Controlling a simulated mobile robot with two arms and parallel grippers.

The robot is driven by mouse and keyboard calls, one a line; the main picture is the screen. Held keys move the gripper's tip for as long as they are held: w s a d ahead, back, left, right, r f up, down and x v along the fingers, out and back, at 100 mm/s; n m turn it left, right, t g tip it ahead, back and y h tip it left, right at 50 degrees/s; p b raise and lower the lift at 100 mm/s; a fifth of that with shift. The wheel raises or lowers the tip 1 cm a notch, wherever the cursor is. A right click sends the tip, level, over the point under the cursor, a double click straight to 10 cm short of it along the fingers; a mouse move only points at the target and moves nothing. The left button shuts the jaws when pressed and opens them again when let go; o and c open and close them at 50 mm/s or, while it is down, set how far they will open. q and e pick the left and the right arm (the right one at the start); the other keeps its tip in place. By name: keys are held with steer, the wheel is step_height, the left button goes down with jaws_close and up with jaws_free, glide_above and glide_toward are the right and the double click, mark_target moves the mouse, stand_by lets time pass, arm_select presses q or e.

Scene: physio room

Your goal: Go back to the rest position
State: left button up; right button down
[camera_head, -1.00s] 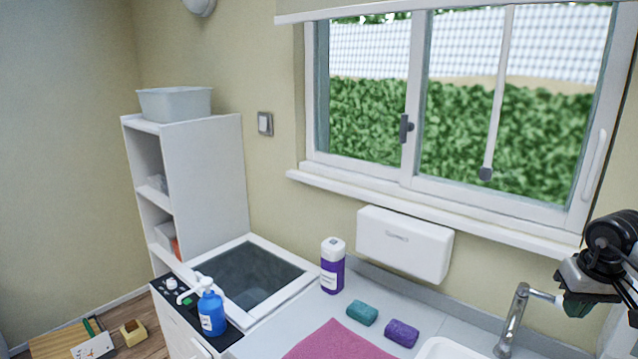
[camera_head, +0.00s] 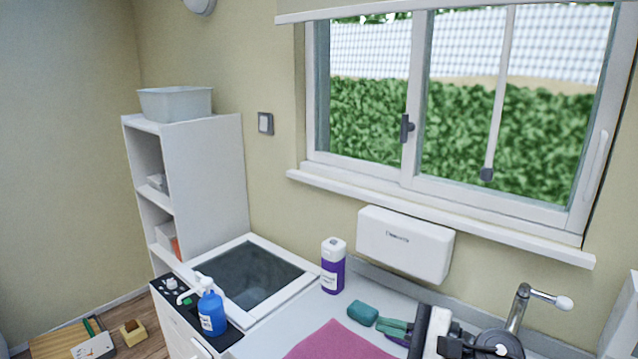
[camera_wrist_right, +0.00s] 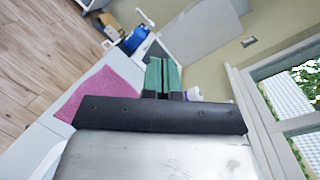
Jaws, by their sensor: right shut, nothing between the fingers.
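My right gripper (camera_head: 393,327) is low at the right of the head view, over the counter. Its green fingers point left and are shut together with nothing between them. They also show in the right wrist view (camera_wrist_right: 162,74), pressed side by side. In the head view the teal sponge (camera_head: 362,313) is just left of the fingertips. The purple sponge is mostly hidden behind the gripper. My left gripper is in neither current view.
The faucet (camera_head: 517,308) stands right behind my right arm. The purple bottle (camera_head: 332,267), blue pump bottle (camera_head: 211,312) and pink cloth (camera_head: 338,343) are on the counter area to the left. A white wall box (camera_head: 404,245) hangs above. The window sill (camera_head: 440,214) juts out higher.

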steer(key=s+d+f+n+t+h, duration=0.4)
steer(key=n+h, duration=0.3)
steer(key=n, duration=1)
steer(key=s+d+f+n+t+h, duration=0.25)
steer(key=f+n+t+h, duration=0.4)
steer(key=n, duration=0.95)
steer(key=s+d+f+m+g+h, duration=0.1)
steer(key=s+f+m+g, duration=0.6)
steer(key=s, duration=0.4)
steer(key=s+d+f+m+g+h, duration=0.1)
steer(key=s+f+m+g, duration=0.4)
steer(key=s+m+g, duration=0.5)
step_height(320, 180, down, 28)
steer(key=s+n+b, duration=0.1)
steer(key=s+b, duration=0.1)
steer(key=s+d+f+b, duration=0.1)
steer(key=s+d+f, duration=0.2)
steer(key=s+f, duration=1.2)
steer(key=shift+s+d+f, duration=0.15)
steer(key=shift+s+f, duration=0.25)
steer(key=shift+f, duration=0.05)
